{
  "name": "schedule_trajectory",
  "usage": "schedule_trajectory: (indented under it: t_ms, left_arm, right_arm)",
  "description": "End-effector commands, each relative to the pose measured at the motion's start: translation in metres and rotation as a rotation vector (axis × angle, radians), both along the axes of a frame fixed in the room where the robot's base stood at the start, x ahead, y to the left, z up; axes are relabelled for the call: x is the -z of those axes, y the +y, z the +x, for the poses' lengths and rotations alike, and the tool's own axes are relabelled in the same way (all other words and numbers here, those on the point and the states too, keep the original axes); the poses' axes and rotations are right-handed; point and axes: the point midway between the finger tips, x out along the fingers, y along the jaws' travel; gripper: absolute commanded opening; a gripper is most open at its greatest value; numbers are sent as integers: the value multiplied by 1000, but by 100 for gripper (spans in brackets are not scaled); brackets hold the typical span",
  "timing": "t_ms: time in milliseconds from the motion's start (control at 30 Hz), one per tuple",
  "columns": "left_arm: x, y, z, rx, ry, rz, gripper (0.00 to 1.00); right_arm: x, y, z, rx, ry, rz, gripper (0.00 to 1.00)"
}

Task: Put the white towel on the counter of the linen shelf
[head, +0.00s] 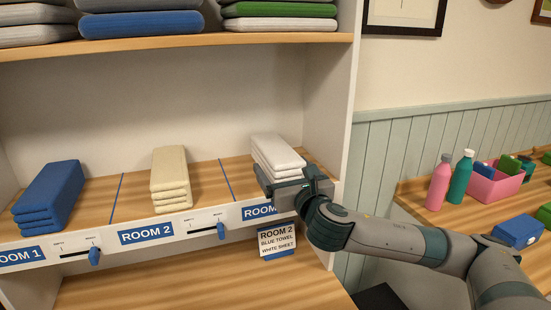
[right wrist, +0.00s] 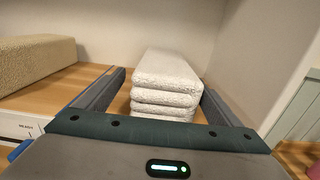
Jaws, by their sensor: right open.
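The white towel (head: 277,154) is a folded stack at the right end of the linen shelf's middle board (head: 210,182). My right gripper (head: 292,190) is at the front of this stack. In the right wrist view the white towel (right wrist: 165,85) lies ahead between the two open fingers (right wrist: 163,95), with its near end at the palm side. The fingers do not appear closed on it. The shelf's counter (head: 200,290) is the wooden surface below the labelled board. My left gripper is not in view.
A cream towel stack (head: 170,180) and a blue one (head: 50,195) lie further left on the board. Room labels and blue sliders line its front edge. A card (head: 277,243) reads Room 2, blue towel, white sheet. The shelf side wall (head: 335,100) stands close right. The counter looks clear.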

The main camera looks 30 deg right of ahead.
Motion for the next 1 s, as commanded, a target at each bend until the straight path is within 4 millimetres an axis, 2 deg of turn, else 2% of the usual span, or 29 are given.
schedule_trajectory:
  t_ms: [267, 533, 700, 1000]
  left_arm:
    - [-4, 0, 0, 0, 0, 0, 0]
    - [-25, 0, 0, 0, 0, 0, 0]
    - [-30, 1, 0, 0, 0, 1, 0]
    - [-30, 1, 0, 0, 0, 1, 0]
  right_arm:
    - [-3, -1, 3, 0, 0, 0, 88]
    - [-14, -13, 28, 2, 1, 0, 88]
    - [-11, -17, 45, 1, 2, 1, 88]
    - [-10, -18, 49, -1, 0, 0, 88]
